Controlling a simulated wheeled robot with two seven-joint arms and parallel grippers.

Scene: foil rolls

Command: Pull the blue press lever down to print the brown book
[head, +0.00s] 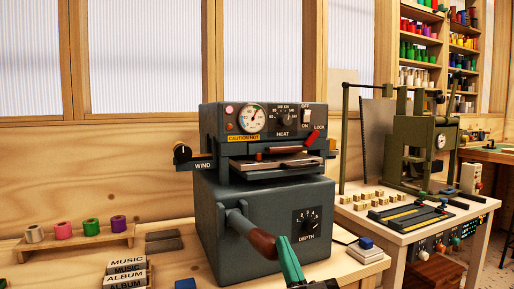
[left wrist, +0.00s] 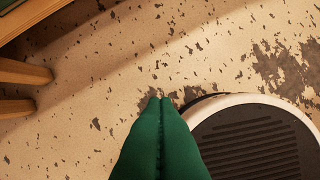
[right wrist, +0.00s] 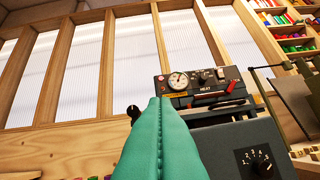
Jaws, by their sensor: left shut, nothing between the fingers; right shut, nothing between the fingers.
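The blue-grey press (head: 265,235) stands on the wooden bench, with a gauge and HEAT dial on top. Its lever (head: 240,222) has a blue-grey arm and a brown grip (head: 262,243), slanting down to the right across the press front. A brownish book (head: 275,161) appears to lie flat in the slot under the press head. My right gripper (head: 282,240) has green fingers, shut and empty, close beside the grip's lower end; contact cannot be told. It also shows in the right wrist view (right wrist: 160,100). My left gripper (left wrist: 160,100) is shut and empty above the floor.
Spools on a rack (head: 75,243) and MUSIC and ALBUM blocks (head: 126,272) lie left of the press. A blue-topped block (head: 365,243) lies right of it. A side table (head: 450,205) with green machinery stands further right.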

